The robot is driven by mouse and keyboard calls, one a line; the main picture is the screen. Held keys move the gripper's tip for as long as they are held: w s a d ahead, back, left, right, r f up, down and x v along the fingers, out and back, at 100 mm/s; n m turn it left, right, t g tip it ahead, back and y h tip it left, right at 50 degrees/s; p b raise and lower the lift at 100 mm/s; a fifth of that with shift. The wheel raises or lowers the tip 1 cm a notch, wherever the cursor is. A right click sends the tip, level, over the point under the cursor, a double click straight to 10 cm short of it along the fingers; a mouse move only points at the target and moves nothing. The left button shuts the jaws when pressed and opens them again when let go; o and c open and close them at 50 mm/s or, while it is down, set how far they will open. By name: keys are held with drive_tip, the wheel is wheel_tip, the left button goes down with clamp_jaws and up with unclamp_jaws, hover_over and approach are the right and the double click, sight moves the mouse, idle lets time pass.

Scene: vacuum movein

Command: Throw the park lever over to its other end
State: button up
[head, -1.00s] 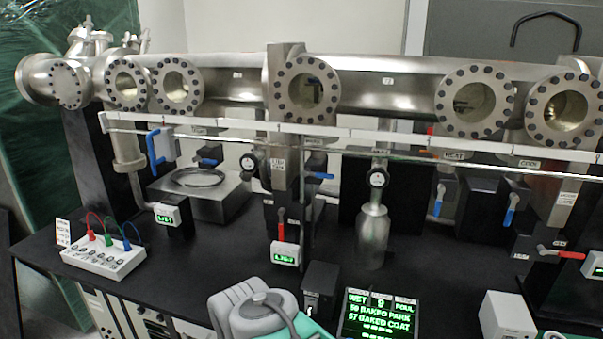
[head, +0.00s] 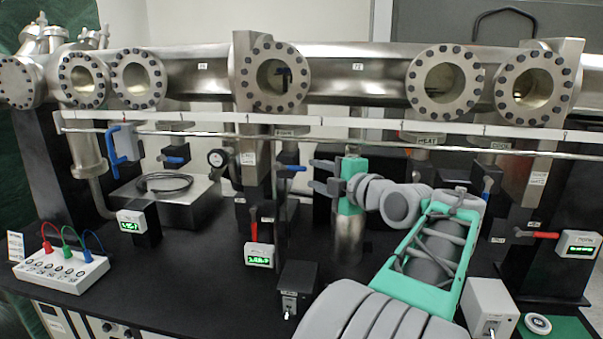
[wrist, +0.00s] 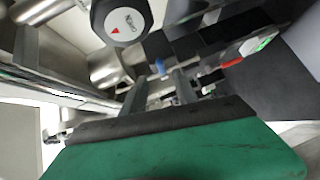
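Several levers hang below the long steel pipe; no label that I can read as park lets me tell the park lever for certain. A blue-handled lever (head: 291,168) sticks out sideways just left of my gripper's fingertips. My gripper (head: 314,175) points left in front of the bench, its two fingers apart with nothing held. In the wrist view, the fingers (wrist: 158,86) are also apart, with a small blue handle (wrist: 160,67) seen beyond and between them. Whether the fingers touch it cannot be told.
A thin steel rail (head: 400,143) runs across above the gripper. A red lever (head: 535,235) is at right, a blue one (head: 172,160) at left, and a white box with coloured leads (head: 62,268) at front left. A round gauge (wrist: 122,20) is close in the wrist view.

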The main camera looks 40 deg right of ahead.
sight(298, 169)
drive_tip(key=w, duration=0.2)
drive_tip(key=w+p, duration=0.1)
drive_tip(key=w, duration=0.1)
drive_tip(key=w+f, duration=0.1)
drive_tip(key=w, duration=0.1)
drive_tip(key=shift+w+d, duration=0.3)
drive_tip(key=shift+c, duration=0.2)
clamp_jaws()
idle(0.8)
